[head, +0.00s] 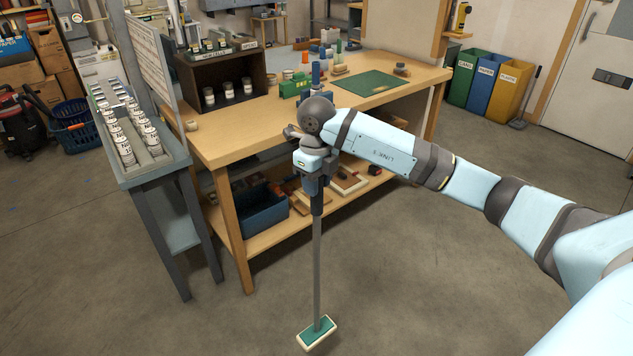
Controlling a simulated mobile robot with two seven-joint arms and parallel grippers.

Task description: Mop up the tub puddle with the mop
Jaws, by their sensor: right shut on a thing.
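The mop (317,260) hangs nearly upright below my right gripper (316,183), which is shut on the dark upper part of its handle. Its grey pole runs down to a flat rectangular head (316,332), green on top with a pale edge. The head is at or just above the bare concrete floor; I cannot tell whether it touches. My right arm reaches in from the right. I see no tub and no clear puddle in this view. My left gripper is out of view.
A wooden workbench (235,130) with a lower shelf stands behind the mop. A grey stand with jars (130,165) is at left. Green, blue and yellow bins (487,82) stand at the back right. Open floor (430,290) lies in front and to the right.

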